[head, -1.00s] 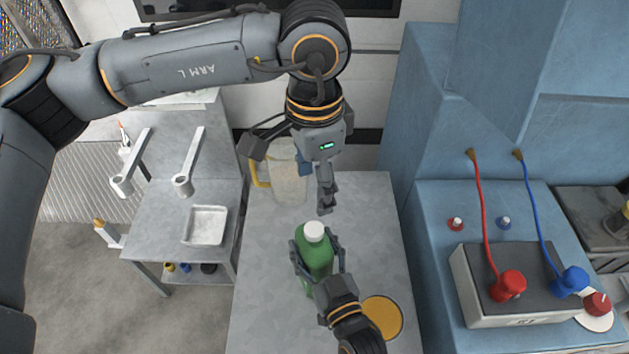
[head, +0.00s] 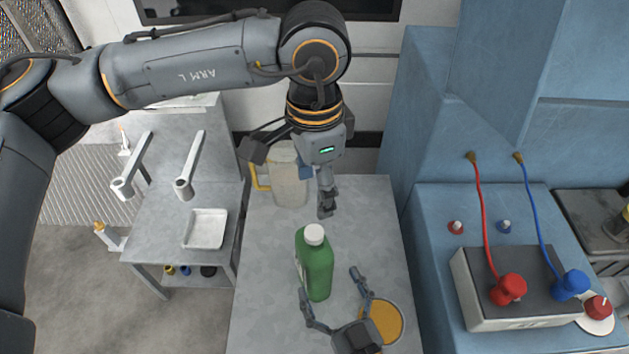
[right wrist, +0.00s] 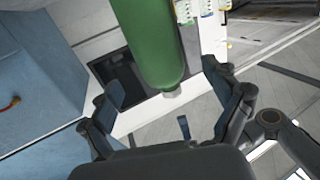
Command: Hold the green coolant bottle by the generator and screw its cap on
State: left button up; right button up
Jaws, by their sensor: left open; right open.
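The green bottle (head: 316,268) stands upright on the grey bench (head: 262,290), with its white cap (head: 315,235) on the neck; how tight it is I cannot tell. My left gripper (head: 326,207) is open, seen edge-on, behind and above the cap and apart from it. My right gripper (head: 330,282) is open and empty on the near side of the bottle, its fingers spread low. In the right wrist view the bottle (right wrist: 150,40) shows beyond my open right gripper (right wrist: 165,82), with the cap pointing down in that picture.
A clear jug (head: 288,185) with a yellow handle stands at the back left of the bench. A round orange-yellow disc (head: 386,320) lies right of my right gripper. The blue machine (head: 430,235) bounds the right side. A white tray (head: 206,229) sits on the left table.

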jog(key=shift+v, duration=1.75)
